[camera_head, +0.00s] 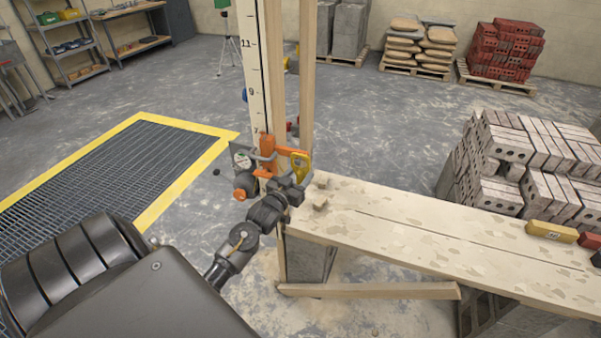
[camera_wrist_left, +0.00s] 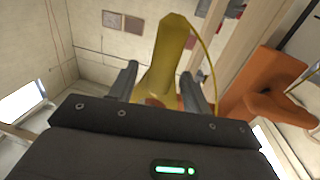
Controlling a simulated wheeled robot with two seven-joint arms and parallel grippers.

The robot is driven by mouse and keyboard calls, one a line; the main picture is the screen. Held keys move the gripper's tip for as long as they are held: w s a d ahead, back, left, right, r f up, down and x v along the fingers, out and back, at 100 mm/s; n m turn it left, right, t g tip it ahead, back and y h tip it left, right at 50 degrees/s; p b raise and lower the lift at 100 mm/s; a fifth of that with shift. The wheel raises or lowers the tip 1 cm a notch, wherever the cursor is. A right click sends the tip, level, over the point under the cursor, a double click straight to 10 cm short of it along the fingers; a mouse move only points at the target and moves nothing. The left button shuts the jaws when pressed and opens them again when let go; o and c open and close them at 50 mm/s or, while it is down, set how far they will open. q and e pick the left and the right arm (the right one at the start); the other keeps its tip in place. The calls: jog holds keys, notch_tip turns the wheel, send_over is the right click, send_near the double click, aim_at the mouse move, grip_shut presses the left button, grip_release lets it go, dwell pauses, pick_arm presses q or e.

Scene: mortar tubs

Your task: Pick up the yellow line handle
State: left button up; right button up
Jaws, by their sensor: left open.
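The yellow line handle (camera_head: 300,163) is at the upright post, just right of an orange clamp (camera_head: 268,158). In the left wrist view the yellow handle (camera_wrist_left: 166,58) rises between the two fingers, and a thin yellow line curves off its top. My left gripper (camera_head: 293,184) is open, with its fingers on either side of the handle's lower part. I cannot tell whether either finger touches it. The orange clamp (camera_wrist_left: 265,92) also shows at the right of the wrist view. My right gripper is not in view.
A plank bench (camera_head: 430,225) runs right from the post, with a yellow block (camera_head: 551,231) near its right end. A marked measuring staff (camera_head: 250,70) stands upright beside the post. A yellow-edged floor grate (camera_head: 110,170) lies left. Bricks (camera_head: 540,160) are stacked behind the bench.

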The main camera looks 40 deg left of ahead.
pick_arm(q)
jog(key=shift+w+a, duration=0.1)
jog(key=shift+w, duration=0.4)
jog(key=shift+s, duration=0.1)
jog(key=c, duration=1)
jog(key=shift+c, duration=0.2)
jog(key=shift+r, duration=0.1)
jog(key=shift+r+b, duration=0.55)
jog(key=shift+r, duration=0.1)
jog(key=s+d+b, duration=0.3)
jog(key=s+b, duration=0.2)
jog(key=s, duration=1.2)
jog(key=shift+s, duration=0.35)
